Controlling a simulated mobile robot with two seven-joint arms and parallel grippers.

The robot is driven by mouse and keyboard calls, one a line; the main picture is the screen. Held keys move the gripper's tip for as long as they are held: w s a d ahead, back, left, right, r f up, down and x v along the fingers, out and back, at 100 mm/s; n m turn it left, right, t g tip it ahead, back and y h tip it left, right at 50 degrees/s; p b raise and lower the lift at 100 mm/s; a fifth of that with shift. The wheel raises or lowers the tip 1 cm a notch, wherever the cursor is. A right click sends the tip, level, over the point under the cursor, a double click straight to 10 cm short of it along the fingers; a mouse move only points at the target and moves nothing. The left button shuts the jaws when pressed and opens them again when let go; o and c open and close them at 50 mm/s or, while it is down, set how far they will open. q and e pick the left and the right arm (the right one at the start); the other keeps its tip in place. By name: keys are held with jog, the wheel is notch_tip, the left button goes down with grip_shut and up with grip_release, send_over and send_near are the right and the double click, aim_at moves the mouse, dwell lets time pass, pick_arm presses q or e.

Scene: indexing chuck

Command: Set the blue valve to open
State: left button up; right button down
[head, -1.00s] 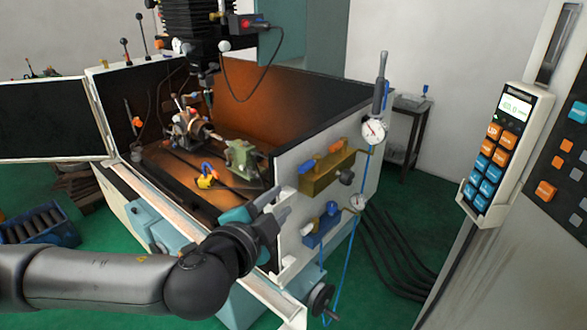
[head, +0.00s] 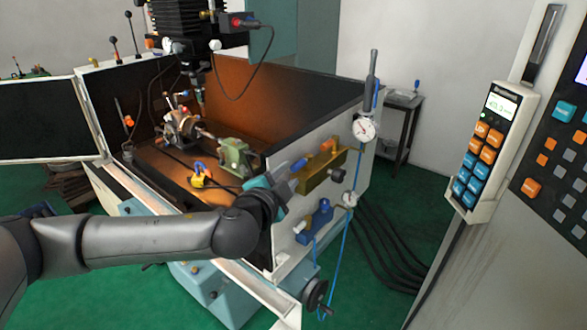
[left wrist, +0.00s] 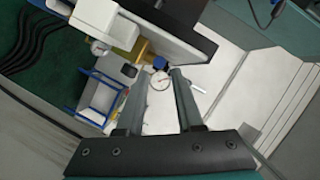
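The blue valve handle (head: 299,165) is on the left end of a brass manifold (head: 322,178) fixed to the machine's white side panel. The handle looks slanted up to the right; its setting cannot be read clearly. My left gripper (head: 289,189) is just below and left of it, partly in front of the manifold's left end. In the left wrist view its two fingers (left wrist: 158,105) are spread apart with nothing held between them. I cannot tell whether a finger touches the handle. My right gripper is in neither view.
An orange valve handle (head: 327,145) sits farther right on the manifold. A round gauge (head: 364,129) is above right. A blue block (head: 314,222) with a knob and a small gauge (head: 350,199) is below. A control pendant (head: 479,150) hangs at right.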

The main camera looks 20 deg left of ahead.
aim_at(294, 169)
pick_arm(q)
jog(key=shift+x, duration=2.2)
grip_shut()
